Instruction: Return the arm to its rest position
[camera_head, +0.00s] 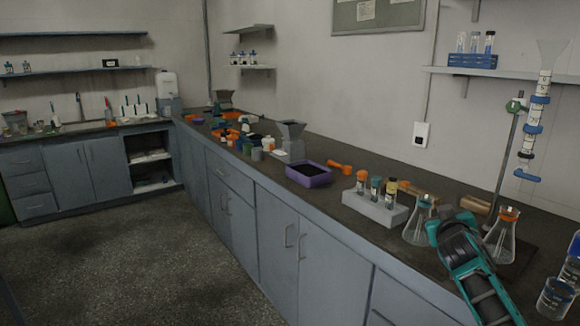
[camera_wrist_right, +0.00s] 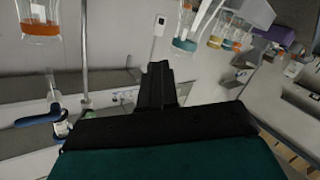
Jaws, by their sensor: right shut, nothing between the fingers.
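My right arm, teal and black, comes in from the lower right of the head view. My right gripper (camera_head: 446,222) is over the counter, in front of the gap between two glass flasks. In the right wrist view the black fingers of the right gripper (camera_wrist_right: 158,75) are together with nothing between them. My left gripper is not in view.
A white rack (camera_head: 372,210) with capped tubes, a purple tray (camera_head: 308,176) and an orange scoop (camera_head: 340,167) stand to the left along the counter. A stand with a graduated column (camera_head: 534,115) is behind at right. Beakers (camera_head: 556,299) stand at the right edge.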

